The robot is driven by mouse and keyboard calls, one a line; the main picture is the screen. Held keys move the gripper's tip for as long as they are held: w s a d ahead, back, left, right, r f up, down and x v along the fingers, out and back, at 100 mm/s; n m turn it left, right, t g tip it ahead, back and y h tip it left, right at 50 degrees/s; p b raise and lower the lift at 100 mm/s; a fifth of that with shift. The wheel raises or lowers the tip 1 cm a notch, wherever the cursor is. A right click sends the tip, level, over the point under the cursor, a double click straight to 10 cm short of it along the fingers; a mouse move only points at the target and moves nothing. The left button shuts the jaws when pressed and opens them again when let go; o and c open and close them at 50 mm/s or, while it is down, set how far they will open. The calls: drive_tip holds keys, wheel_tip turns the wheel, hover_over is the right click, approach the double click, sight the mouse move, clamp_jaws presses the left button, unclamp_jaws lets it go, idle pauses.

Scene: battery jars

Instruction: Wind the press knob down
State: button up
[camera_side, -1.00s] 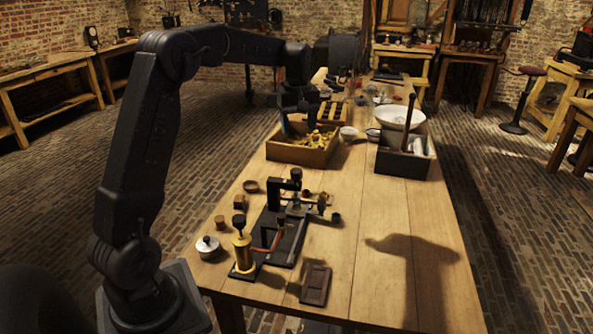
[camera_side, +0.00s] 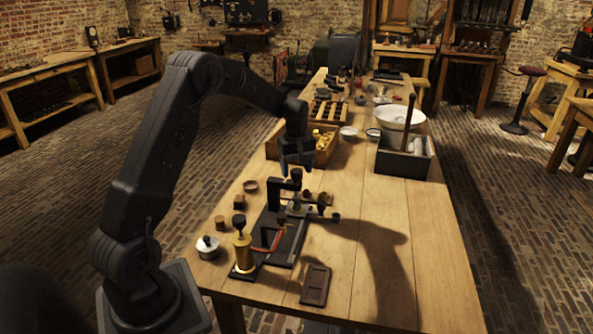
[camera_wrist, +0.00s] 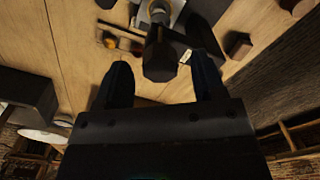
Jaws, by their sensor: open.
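The press (camera_side: 284,190) is a small black frame on a dark base plate on the wooden bench. No grip on the knob is visible. Part of the press lies hidden behind the knob in the wrist view.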

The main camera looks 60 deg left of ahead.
drive_tip(key=shift+f, duration=0.45)
drive_tip(key=c, duration=0.9)
